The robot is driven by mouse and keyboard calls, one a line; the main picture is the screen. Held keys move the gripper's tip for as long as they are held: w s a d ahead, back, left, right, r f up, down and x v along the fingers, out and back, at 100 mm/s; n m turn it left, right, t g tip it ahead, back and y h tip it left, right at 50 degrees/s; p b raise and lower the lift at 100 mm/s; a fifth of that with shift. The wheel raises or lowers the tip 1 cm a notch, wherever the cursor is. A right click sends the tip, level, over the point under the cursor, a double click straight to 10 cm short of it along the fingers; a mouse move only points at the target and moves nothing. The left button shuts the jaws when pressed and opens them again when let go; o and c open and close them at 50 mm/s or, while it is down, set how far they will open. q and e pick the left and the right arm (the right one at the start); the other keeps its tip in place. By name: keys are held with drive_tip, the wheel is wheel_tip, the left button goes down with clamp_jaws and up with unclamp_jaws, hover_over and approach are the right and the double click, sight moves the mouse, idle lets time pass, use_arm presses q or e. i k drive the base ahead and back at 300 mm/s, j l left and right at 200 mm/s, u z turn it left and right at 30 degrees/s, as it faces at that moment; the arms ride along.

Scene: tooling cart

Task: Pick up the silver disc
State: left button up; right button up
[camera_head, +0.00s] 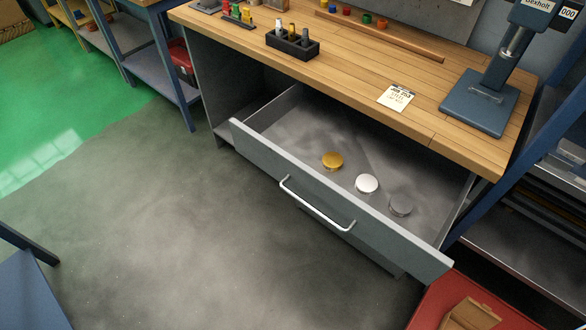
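Three round discs lie on the floor of the open grey drawer (345,222). The gold disc (333,160) is on the left. A bright whitish, silver-looking disc (367,183) is in the middle. A darker grey disc (400,205) is on the right and blends with the drawer floor. The discs lie in a slanting row with small gaps between them. I cannot tell for sure from colour whether the middle or the right one is the silver disc. Neither of my grippers is in view.
The drawer has a silver handle (316,204) and sits under a wooden worktop (340,75). The worktop bears a black holder (292,43), a paper note (396,97) and a blue press stand (480,102). A red surface (430,310) is at lower right. The floor before the drawer is clear.

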sight(365, 184)
drive_tip(key=z, duration=0.75)
